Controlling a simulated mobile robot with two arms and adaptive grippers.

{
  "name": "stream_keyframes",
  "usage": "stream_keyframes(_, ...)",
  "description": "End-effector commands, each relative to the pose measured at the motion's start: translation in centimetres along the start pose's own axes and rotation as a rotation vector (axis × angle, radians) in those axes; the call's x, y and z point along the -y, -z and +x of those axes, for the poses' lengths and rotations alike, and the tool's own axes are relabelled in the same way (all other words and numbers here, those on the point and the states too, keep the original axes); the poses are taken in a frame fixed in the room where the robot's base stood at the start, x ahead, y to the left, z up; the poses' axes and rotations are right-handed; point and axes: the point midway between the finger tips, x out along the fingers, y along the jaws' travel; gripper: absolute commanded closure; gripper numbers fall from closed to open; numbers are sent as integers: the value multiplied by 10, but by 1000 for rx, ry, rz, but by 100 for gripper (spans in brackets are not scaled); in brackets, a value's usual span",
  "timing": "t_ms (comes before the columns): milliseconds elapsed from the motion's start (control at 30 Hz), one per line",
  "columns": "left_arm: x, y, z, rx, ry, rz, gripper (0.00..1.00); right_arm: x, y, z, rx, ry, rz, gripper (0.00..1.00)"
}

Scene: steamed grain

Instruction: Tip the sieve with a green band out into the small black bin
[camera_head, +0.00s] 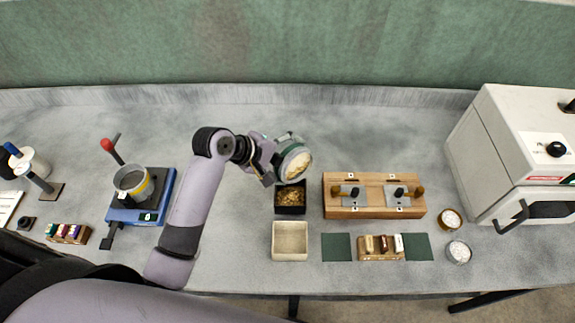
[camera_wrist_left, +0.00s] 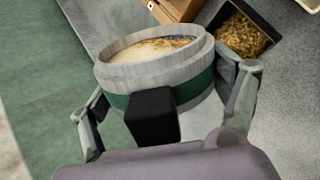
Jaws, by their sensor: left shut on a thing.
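My left gripper (camera_head: 272,158) is shut on the sieve with a green band (camera_head: 294,163). The sieve is a round grey ring held tilted, its opening partly facing the head camera, with pale and golden grain inside. In the left wrist view the sieve (camera_wrist_left: 160,62) sits between the two fingers (camera_wrist_left: 168,108), with a black block on its near side. The small black bin (camera_head: 290,209) stands on the bench just below the sieve in the head view and holds golden-brown grain. It also shows in the left wrist view (camera_wrist_left: 265,17), to the right of the sieve. My right gripper is not in view.
A beige tray (camera_head: 290,254) stands in front of the bin, and a wooden rack (camera_head: 373,213) stands to its right. A white oven (camera_head: 515,150) fills the right end.

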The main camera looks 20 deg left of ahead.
Motion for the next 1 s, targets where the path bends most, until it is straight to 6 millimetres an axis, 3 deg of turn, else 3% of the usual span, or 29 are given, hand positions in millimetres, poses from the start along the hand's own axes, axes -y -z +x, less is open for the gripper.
stream_keyframes(233, -6, -2, -7, -37, 1, 36, 78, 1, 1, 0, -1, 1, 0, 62)
stream_keyframes(600, -11, -5, -12, -364, 0, 365, 78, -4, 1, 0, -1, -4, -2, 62)
stream_keyframes(1000, -12, -6, -12, -572, 0, 574, 78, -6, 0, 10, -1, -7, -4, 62)
